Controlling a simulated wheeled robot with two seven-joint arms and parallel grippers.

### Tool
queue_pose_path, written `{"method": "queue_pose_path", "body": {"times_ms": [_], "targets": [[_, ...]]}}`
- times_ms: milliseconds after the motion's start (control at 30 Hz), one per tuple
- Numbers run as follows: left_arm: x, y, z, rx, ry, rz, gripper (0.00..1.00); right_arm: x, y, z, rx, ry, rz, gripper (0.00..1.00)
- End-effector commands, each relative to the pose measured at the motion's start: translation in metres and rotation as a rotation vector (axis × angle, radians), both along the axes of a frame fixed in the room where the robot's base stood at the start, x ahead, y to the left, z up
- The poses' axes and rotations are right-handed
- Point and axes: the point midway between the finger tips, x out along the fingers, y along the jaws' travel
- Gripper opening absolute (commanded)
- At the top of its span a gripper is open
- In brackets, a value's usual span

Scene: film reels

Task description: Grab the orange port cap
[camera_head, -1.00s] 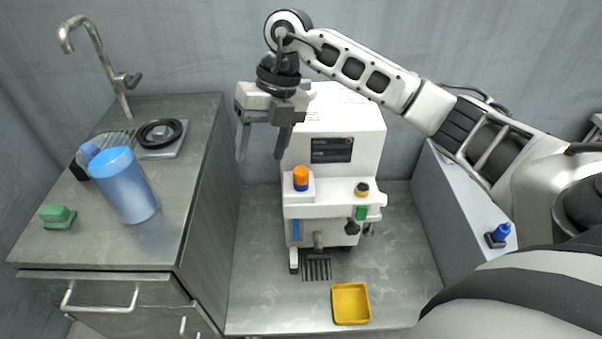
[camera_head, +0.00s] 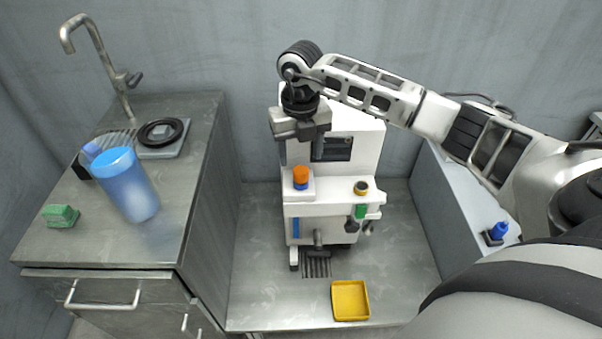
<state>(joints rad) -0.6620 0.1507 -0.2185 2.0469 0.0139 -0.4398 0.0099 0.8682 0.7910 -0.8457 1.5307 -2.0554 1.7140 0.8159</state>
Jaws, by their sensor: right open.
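The orange port cap (camera_head: 301,174) sits upright on a blue ring on the front left ledge of the white machine (camera_head: 362,148). My right gripper (camera_head: 300,155) points down with its jaws open and empty. Its fingers appear just above and around the cap in the picture; I cannot tell the exact depth gap, and no contact shows. My left gripper is not in view.
A yellow and black cap (camera_head: 361,188) sits on the ledge's right side. A yellow tray (camera_head: 350,300) lies in front of the machine. The left counter (camera_head: 205,150) carries a blue cup (camera_head: 128,185) and a green sponge (camera_head: 61,216). A blue item (camera_head: 497,232) stands at right.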

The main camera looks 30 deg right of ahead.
Motion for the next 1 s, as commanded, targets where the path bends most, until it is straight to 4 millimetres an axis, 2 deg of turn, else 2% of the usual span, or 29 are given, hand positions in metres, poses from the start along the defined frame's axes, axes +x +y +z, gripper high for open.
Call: {"method": "queue_pose_path", "body": {"times_ms": [200, 300, 567, 600, 700, 767, 1000], "targets": [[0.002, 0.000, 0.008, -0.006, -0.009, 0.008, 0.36, 0.002, -0.003, -0.033, 0.000, 0.005, 0.001, 0.57], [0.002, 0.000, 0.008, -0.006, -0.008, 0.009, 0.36, 0.002, -0.003, -0.043, 0.000, 0.004, 0.000, 0.57], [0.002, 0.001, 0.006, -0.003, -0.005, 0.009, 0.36, 0.002, -0.003, -0.046, 0.000, 0.001, 0.001, 0.57], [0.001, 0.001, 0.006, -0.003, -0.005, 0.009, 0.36, 0.002, -0.003, -0.046, 0.000, 0.001, 0.001, 0.51], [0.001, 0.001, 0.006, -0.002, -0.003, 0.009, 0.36, 0.002, -0.003, -0.046, 0.000, 0.001, 0.001, 0.23], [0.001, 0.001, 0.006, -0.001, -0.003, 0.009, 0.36, 0.002, -0.003, -0.046, 0.000, 0.001, 0.001, 0.09], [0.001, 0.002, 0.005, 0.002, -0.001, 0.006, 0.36, 0.002, -0.003, -0.046, 0.000, 0.001, 0.001, 0.09]]}}
